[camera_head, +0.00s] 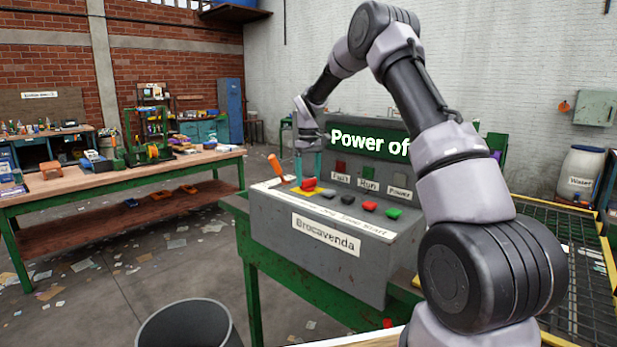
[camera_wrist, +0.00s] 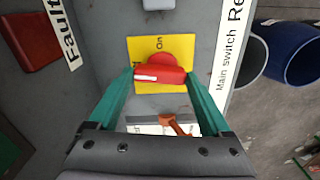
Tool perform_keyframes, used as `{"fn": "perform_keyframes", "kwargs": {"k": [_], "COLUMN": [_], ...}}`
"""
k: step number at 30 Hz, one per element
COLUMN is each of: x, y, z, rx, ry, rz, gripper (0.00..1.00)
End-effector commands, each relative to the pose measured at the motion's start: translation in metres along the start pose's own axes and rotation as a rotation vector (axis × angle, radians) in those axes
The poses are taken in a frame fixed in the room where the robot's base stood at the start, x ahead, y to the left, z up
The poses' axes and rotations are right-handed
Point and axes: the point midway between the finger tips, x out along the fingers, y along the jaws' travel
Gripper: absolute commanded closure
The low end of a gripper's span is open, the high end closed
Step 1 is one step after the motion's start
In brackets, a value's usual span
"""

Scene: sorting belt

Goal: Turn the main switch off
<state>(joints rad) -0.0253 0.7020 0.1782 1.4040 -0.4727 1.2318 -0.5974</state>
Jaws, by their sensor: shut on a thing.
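The main switch (camera_wrist: 158,68) is a red rotary knob with a white mark, on a yellow plate (camera_wrist: 200,48). In the wrist view an "On" label shows beside the knob. The switch also shows in the head view (camera_head: 308,185) on the left part of the grey control box (camera_head: 300,250). My gripper (camera_head: 308,165) reaches down to it, with teal fingers. In the wrist view my gripper (camera_wrist: 160,76) has one finger on each side of the knob, shut on it. The display (camera_head: 368,142) reads "Power of", the rest hidden by my arm.
An orange-handled lever (camera_head: 275,166) stands left of the switch. Black, red and green buttons (camera_head: 393,212) lie to its right, below the Fault, Run and Power lamps (camera_head: 369,171). A dark bin (camera_head: 187,325) stands in front. A wooden workbench (camera_head: 130,178) is at left.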

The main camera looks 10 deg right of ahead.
Motion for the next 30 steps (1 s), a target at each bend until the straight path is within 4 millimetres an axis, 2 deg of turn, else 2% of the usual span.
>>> {"fn": "perform_keyframes", "kwargs": {"k": [10,26,27,28,30], "x": [-0.0011,-0.0011,-0.0011,-0.0011,-0.0009], "y": [0.0001,0.0002,0.0002,0.0002,0.0002], "z": [-0.0008,-0.0011,-0.0011,-0.0011,-0.001], "rx": [-0.135,-0.16,-0.16,-0.16,-0.159], "ry": [0.002,0.002,0.002,0.002,0.002], "rz": [0.0,0.001,0.001,0.002,0.001], "gripper": [0.73,0.73,0.1,0.0,0.0]}}
